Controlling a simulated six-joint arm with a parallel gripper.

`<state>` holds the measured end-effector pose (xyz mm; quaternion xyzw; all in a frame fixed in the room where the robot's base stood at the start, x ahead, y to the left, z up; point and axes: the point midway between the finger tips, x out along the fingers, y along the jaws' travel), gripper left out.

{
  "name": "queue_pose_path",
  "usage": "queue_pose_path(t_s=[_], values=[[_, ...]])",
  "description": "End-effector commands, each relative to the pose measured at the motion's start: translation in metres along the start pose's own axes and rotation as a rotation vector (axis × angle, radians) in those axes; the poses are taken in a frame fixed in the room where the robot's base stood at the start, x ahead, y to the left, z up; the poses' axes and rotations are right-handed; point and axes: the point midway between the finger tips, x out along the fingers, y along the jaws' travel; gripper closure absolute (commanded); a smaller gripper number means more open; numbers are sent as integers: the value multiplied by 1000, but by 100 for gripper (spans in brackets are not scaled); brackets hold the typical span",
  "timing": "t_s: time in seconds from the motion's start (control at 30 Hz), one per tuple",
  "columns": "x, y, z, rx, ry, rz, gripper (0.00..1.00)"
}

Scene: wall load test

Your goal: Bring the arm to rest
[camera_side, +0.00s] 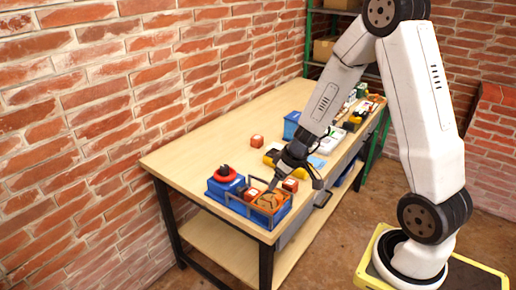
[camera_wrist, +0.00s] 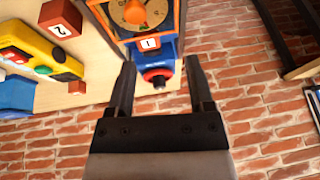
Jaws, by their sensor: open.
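My gripper (camera_side: 272,186) hangs over the near end of the workbench (camera_side: 190,150), close above a blue tray (camera_side: 284,213). In the wrist view my gripper (camera_wrist: 160,72) has its two black fingers spread apart with nothing held between them. A red knob on a blue box (camera_side: 222,188) stands beside the tray; the knob (camera_wrist: 157,76) shows beyond the gap between the fingers in the wrist view. The side view does not show clearly how far the fingertips are from the tray's contents.
A lone red cube (camera_side: 257,140), a blue bin (camera_side: 291,124) and a yellow button box (camera_wrist: 38,48) stand farther along the bench. A brick wall (camera_side: 90,110) runs behind it. Bare wood lies left of the bin.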

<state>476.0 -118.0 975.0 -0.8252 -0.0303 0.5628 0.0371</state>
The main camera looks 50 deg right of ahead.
Motion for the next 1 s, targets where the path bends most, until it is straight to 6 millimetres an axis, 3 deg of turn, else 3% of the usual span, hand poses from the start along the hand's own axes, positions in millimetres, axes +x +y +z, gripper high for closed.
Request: queue_pose_path(t_s=[0.5, 1.0], values=[[-37, -78, 23, -22, -100, -11, 32], [-69, -120, 55, -26, -144, 74, 32]])
